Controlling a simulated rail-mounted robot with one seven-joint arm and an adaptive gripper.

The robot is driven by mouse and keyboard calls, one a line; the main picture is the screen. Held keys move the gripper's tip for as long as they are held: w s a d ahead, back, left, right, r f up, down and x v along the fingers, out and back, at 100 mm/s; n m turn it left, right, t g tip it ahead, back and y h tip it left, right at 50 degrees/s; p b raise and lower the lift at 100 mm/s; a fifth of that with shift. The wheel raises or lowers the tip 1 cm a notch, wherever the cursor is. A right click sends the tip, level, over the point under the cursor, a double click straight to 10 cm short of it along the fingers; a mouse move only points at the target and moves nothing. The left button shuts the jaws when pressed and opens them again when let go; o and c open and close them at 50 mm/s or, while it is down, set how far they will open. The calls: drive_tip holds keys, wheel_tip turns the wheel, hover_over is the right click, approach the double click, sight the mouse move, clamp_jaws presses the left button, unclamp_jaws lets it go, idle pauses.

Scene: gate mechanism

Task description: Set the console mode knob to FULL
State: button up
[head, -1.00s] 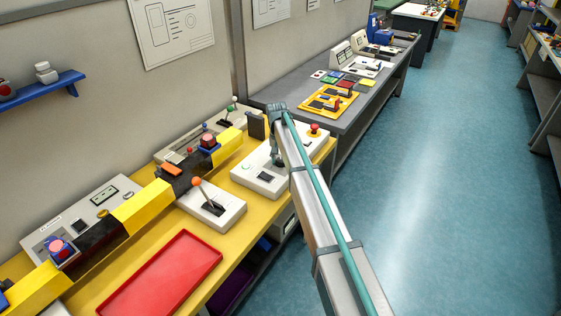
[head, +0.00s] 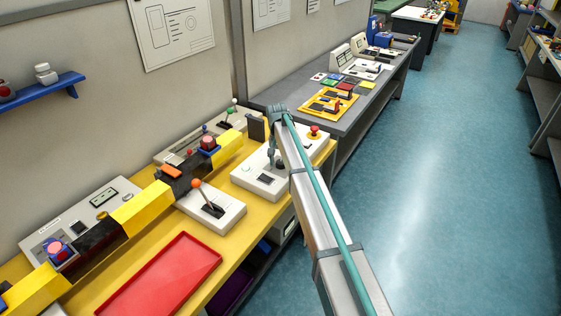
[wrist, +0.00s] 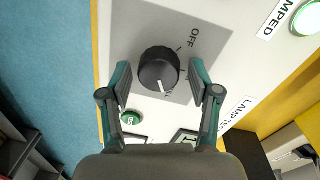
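The console mode knob (wrist: 158,70) is round and black, on a grey plate in the wrist view. Its white pointer line points down in the picture, at a label partly hidden by the knob; its last letters look like "LL". An "OFF" label (wrist: 193,38) is at the plate's upper right. My gripper (wrist: 162,78) is open, one finger on each side of the knob, with a visible gap on both sides. In the head view my gripper (head: 272,160) is over the white console (head: 250,178); the knob cannot be made out there.
A small green button (wrist: 131,117) is close to the left finger. A lever box (head: 215,212) and a red tray (head: 165,275) stand nearer on the yellow bench.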

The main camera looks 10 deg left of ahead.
sight(279, 161)
idle(0.3)
wheel_tip(279, 161, up, 12)
drive_tip(key=shift+a, duration=0.4)
drive_tip(key=shift+d, duration=0.1)
idle(0.4)
drive_tip(key=s+d+f+n, duration=0.1)
drive_tip(key=s+d+f, duration=1.8)
drive_tip(key=s+f, duration=0.25)
drive_tip(key=s+d+f, duration=0.3)
drive_tip(key=s, duration=0.4)
drive_tip(key=s+d+f, duration=0.2)
drive_tip(key=s+d, duration=0.1)
drive_tip(key=s, duration=0.4)
drive_tip(key=s+d+f, duration=0.2)
drive_tip(key=s+f, duration=0.1)
drive_tip(key=s, duration=0.4)
drive_tip(key=s+f+g, duration=0.3)
drive_tip(key=s+f, duration=0.5)
drive_tip(key=s, duration=0.5)
drive_tip(key=s+f+g, duration=0.3)
drive_tip(key=s+f, duration=0.6)
drive_tip(key=s, duration=0.5)
drive_tip(key=shift+s+f+n+g+y, duration=0.2)
drive_tip(key=shift+s+n+g+y, duration=0.1)
drive_tip(key=shift+n+y, duration=0.1)
